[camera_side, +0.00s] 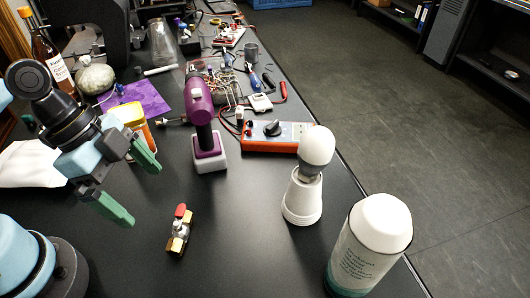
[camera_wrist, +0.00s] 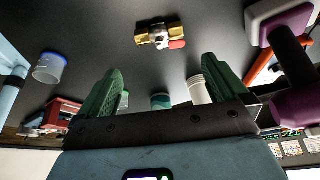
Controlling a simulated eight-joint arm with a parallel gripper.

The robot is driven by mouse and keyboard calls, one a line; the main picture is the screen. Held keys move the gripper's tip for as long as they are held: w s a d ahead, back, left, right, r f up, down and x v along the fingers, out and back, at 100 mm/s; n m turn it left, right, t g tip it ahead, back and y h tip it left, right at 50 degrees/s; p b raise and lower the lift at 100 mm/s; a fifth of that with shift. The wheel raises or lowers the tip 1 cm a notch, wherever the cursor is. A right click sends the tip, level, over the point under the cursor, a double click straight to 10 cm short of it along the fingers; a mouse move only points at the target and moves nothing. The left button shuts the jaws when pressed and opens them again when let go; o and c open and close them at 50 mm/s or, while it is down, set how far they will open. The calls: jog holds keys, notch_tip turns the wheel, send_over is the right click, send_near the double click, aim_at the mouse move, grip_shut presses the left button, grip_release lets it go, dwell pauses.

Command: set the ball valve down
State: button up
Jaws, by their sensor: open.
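The ball valve (camera_side: 179,232) has a brass-coloured body and a red handle. It rests on the black table in the front middle of the side view. It also shows at the top of the wrist view (camera_wrist: 158,36), beyond my fingertips. My gripper (camera_side: 132,187) has two green fingers spread wide apart, with nothing between them. It is above the table, to the left of the valve and apart from it. Both fingers also show in the wrist view (camera_wrist: 163,82).
A purple and white power tool (camera_side: 203,120) stands behind the valve. An orange multimeter (camera_side: 272,136), a white bulb on a white stand (camera_side: 302,198) and a white-topped canister (camera_side: 368,250) stand to the right. The table around the valve is clear.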

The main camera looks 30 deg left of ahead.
jog(key=w+a+r+n+t+y, duration=0.2)
jog(key=w+a+n+t+y, duration=0.2)
jog(key=w+a+n, duration=0.5)
jog(key=a+n+t, duration=0.1)
jog(key=n, duration=0.3)
jog(key=shift+w+n+t, duration=0.3)
jog(key=shift+w, duration=0.1)
